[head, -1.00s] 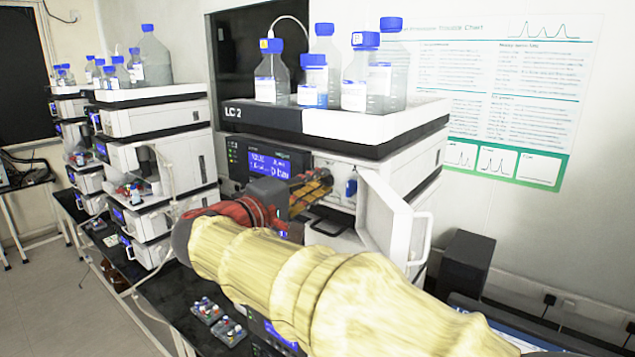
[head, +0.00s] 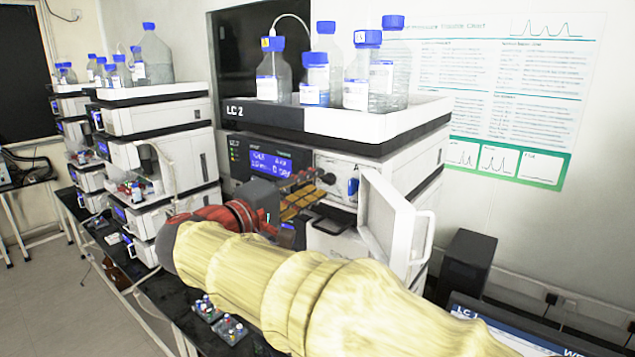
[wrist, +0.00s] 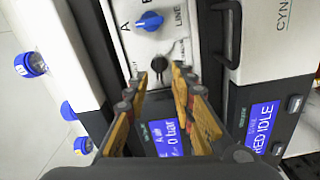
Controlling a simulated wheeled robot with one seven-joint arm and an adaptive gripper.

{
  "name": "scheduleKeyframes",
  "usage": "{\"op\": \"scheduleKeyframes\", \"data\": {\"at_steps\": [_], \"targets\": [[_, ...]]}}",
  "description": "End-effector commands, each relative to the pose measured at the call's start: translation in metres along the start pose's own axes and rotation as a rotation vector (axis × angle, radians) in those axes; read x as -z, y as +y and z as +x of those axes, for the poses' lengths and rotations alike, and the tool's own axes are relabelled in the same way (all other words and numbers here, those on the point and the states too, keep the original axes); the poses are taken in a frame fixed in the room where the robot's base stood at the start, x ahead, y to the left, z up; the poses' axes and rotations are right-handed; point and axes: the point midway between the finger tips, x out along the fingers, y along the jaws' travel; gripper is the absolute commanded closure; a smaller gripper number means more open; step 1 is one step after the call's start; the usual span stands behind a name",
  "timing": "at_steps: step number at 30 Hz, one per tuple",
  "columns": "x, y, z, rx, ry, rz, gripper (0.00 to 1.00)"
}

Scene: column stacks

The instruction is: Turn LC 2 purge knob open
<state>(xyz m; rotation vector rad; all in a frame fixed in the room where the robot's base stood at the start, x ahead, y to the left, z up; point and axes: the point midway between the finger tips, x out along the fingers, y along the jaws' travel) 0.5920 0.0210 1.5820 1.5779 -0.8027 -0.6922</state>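The LC 2 stack's pump module has a white front panel (wrist: 135,45) behind an open door. A black knob (wrist: 159,64) sits on this panel, and it also shows in the head view (head: 327,178). A blue knob (wrist: 149,21) marked with A, B and LINE lies beyond it, at the panel's right in the head view (head: 352,187). I cannot read which one is labelled purge. My gripper (wrist: 159,75) is open and empty, its yellow-padded fingers apart. The black knob shows in the gap just past the fingertips, with no contact visible. In the head view my gripper (head: 308,192) is close in front of the panel.
The white door (head: 385,220) stands open to the right of the panel. A blue display (head: 268,163) is to its left. Bottles with blue caps (head: 315,80) stand in the tray on top. A black handle (wrist: 232,35) is beside the fingers in the wrist view.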

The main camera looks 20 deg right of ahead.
Motion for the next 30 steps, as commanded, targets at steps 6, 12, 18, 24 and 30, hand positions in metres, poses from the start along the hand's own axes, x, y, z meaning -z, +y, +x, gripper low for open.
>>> {"op": "scheduleKeyframes", "data": {"at_steps": [6,12,18,24,30], "targets": [[0.002,0.000,-0.047,0.000,0.006,-0.001,0.75],[0.001,-0.001,-0.080,0.001,0.004,0.000,0.75],[0.000,0.000,-0.094,0.000,0.001,0.000,0.75],[0.000,0.000,-0.096,-0.001,0.000,0.000,0.75],[0.003,-0.002,-0.095,0.005,0.012,-0.022,0.75]]}}
